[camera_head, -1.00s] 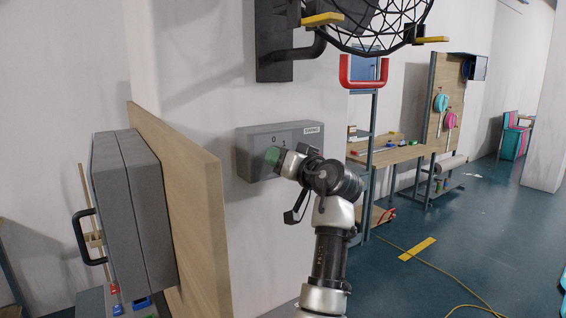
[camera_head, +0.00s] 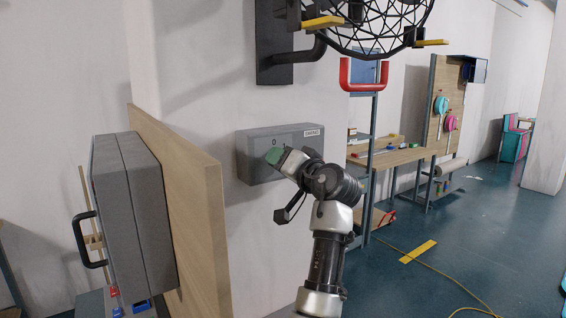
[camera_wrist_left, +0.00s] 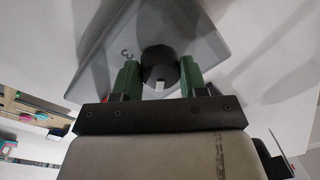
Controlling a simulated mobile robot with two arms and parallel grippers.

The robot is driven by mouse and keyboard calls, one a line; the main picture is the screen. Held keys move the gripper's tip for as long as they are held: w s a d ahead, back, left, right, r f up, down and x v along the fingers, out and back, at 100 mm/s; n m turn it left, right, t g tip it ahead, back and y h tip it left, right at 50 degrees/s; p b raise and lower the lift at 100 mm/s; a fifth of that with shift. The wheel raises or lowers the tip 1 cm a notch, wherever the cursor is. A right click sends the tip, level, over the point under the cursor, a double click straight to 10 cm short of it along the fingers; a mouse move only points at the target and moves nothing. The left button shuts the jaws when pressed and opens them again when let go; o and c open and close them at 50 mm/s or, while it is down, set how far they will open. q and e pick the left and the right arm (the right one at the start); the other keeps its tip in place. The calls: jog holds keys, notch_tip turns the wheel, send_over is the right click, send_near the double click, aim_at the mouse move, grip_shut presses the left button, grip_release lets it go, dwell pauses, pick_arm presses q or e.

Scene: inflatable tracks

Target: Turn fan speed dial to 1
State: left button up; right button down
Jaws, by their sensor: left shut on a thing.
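The grey control box (camera_head: 254,144) is fixed to the white wall, with a "0" and a "1" printed on its front. My left gripper (camera_head: 274,156) is at the front of this box, its green fingertips against the dial area. In the left wrist view the dark round dial (camera_wrist_left: 158,68) with a white mark sits between the two green fingers of my left gripper (camera_wrist_left: 160,82), which is shut on it. A "3" shows on the box face (camera_wrist_left: 192,42) beside the dial. In the head view the dial is hidden by the gripper. My right gripper is not in view.
Above the box hangs a black wire fan cage (camera_head: 375,25) on a dark wall bracket (camera_head: 272,50), with yellow tabs. A wooden panel (camera_head: 185,190) with a grey case (camera_head: 135,200) stands close on the left. A red handle (camera_head: 364,84) hangs at right. Floor at right is mostly open, with a yellow cable.

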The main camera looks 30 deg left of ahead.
pick_arm(q)
jog(key=o, duration=0.5)
jog(key=shift+r, duration=0.2)
jog(key=o, duration=0.4)
jog(key=shift+a+f, duration=0.15)
jog(key=shift+f, duration=0.05)
jog(key=b+v, duration=0.5)
jog(key=v, duration=0.5)
jog(key=shift+d+b, duration=0.3)
jog(key=shift+d, duration=0.1)
